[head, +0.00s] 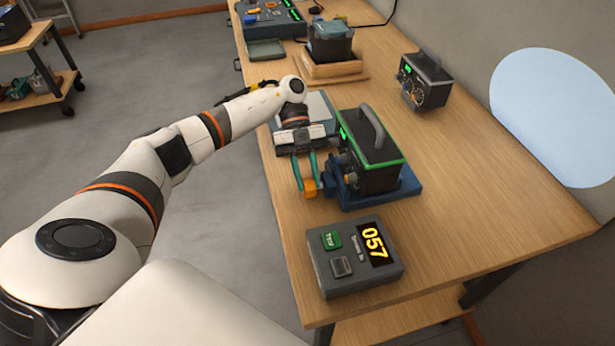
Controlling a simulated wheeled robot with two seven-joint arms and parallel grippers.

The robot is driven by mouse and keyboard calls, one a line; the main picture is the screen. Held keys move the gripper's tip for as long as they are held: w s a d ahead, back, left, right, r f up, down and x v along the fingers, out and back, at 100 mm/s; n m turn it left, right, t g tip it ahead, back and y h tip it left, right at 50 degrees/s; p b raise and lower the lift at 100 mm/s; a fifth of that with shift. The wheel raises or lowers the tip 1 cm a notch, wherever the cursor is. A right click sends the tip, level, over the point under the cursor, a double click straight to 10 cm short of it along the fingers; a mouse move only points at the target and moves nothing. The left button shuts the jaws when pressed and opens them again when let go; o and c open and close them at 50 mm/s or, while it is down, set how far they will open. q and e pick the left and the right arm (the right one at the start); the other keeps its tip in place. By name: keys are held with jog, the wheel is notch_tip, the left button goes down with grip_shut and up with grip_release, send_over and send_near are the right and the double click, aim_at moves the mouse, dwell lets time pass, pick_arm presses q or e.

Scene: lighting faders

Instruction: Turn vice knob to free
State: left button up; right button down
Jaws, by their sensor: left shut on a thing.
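A blue vice (385,199) stands at the front of the wooden workbench. A black device with green edges and a grey handle (374,170) sits in it. The vice knob (311,188) is a small orange piece at the vice's left side, beside its blue jaw block. My left gripper (308,180) reaches in from the left, with its teal fingers pointing toward the front of the bench. It is shut on the orange knob, with one finger at each side. The vice markings are too small to read. My right gripper is not in view.
A grey box (330,281) with a display reading 057 and a green button is in front of the vice. Another black device (425,81) stands at back right. A dark container (329,44) and a control panel (270,17) are farther back.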

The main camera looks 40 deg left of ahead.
aim_at(308, 179)
pick_arm(q)
jog(key=shift+w+a+h, duration=0.1)
jog(key=shift+h, duration=0.2)
dwell(0.4)
jog(key=o, duration=0.7)
jog(key=v, duration=0.3)
jog(key=shift+f+b, duration=0.1)
jog(key=shift+b, duration=0.25)
jog(key=shift+p+v, duration=0.45)
jog(key=shift+v, duration=1.85)
jog(key=shift+w, duration=0.1)
